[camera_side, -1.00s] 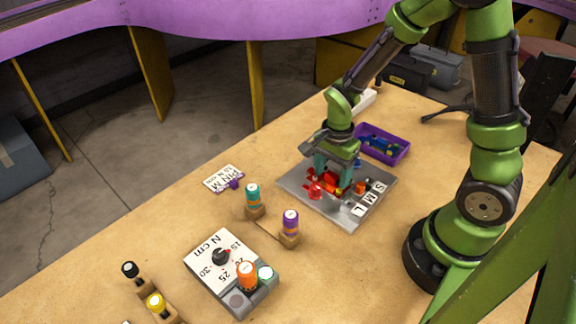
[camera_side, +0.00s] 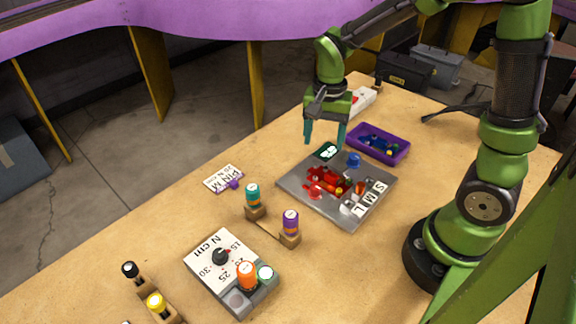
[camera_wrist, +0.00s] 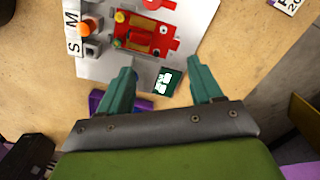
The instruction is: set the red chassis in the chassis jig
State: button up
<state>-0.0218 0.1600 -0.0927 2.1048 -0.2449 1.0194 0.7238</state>
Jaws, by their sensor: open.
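The red chassis (camera_side: 325,181) lies on the grey metal plate (camera_side: 348,220), where the jig is. It looks flat and level, but I cannot tell from these views how closely the jig fits around it. In the wrist view the chassis (camera_wrist: 148,36) shows with small yellow and green parts at its edges. My gripper (camera_side: 324,146) is open and empty. It is raised above the plate's far left edge, clear of the chassis. In the wrist view the spread fingers (camera_wrist: 158,68) are apart, with the chassis beyond their tips.
A dark green card (camera_side: 327,151) lies below my fingers. A blue knob-like part (camera_side: 354,160) stands on the plate, near a purple tray (camera_side: 371,153) of small parts. White S, M, L labels (camera_side: 369,199) mark the right edge. A torque box (camera_side: 219,273) stands in front.

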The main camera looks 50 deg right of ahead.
jog(key=w+r+n, duration=0.3)
jog(key=w+n, duration=0.5)
jog(key=w, duration=0.3)
jog(key=n, duration=0.4)
send_over(273, 146)
notch_tip(273, 146, down, 4)
notch_tip(273, 146, down, 10)
jog(key=shift+r, duration=0.1)
notch_tip(273, 146, up, 17)
jog(key=s+a+r+m+t+y, duration=0.1)
jog(key=s+a+r+t, duration=0.2)
jog(key=s, duration=1.1)
jog(key=s+a+r+m+t+y, duration=0.1)
jog(key=s+a+r+t, duration=0.3)
jog(key=s, duration=0.9)
jog(key=shift+s+m, duration=0.35)
jog(key=shift+m, duration=0.45)
